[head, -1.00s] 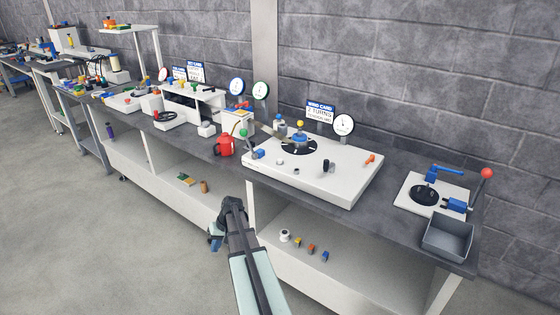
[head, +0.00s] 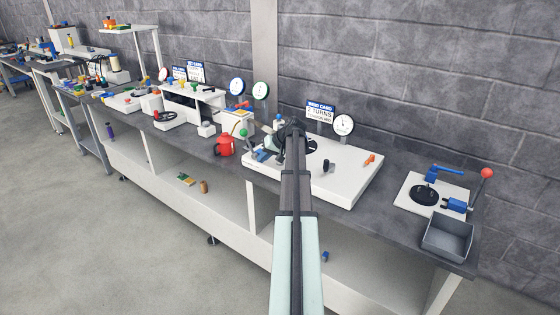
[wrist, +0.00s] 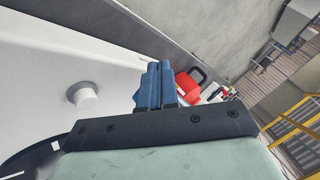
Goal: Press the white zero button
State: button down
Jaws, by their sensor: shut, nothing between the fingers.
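A white button (wrist: 86,96) in a grey collar stands up from the white panel (wrist: 50,60) in the wrist view. No label on it is readable. My gripper (wrist: 155,85) has its blue fingers shut and empty, to the right of the button and apart from it. In the head view my gripper (head: 262,156) is low over the left part of the white panel (head: 345,180), near the green-knobbed lever (head: 243,132). My arm hides the button there, along with much of the dark dial (head: 311,146).
A red can (head: 224,146) stands left of the panel and also shows beyond my fingers in the wrist view (wrist: 188,86). A black knob (head: 326,166) and an orange handle (head: 370,159) are on the panel's right. A grey bin (head: 449,236) sits farther right.

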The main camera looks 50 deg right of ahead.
jog(key=s+d+r+t+h, duration=0.1)
jog(key=s+d+r, duration=0.3)
jog(key=d+r, duration=0.3)
notch_tip(320, 180, up, 3)
jog(key=shift+s+f, duration=0.1)
jog(key=shift+s, duration=0.1)
jog(key=shift+f, duration=4.35)
jog(key=shift+f, duration=0.15)
jog(key=shift+f, duration=0.3)
jog(key=shift+f, duration=0.5)
jog(key=shift+r, duration=0.95)
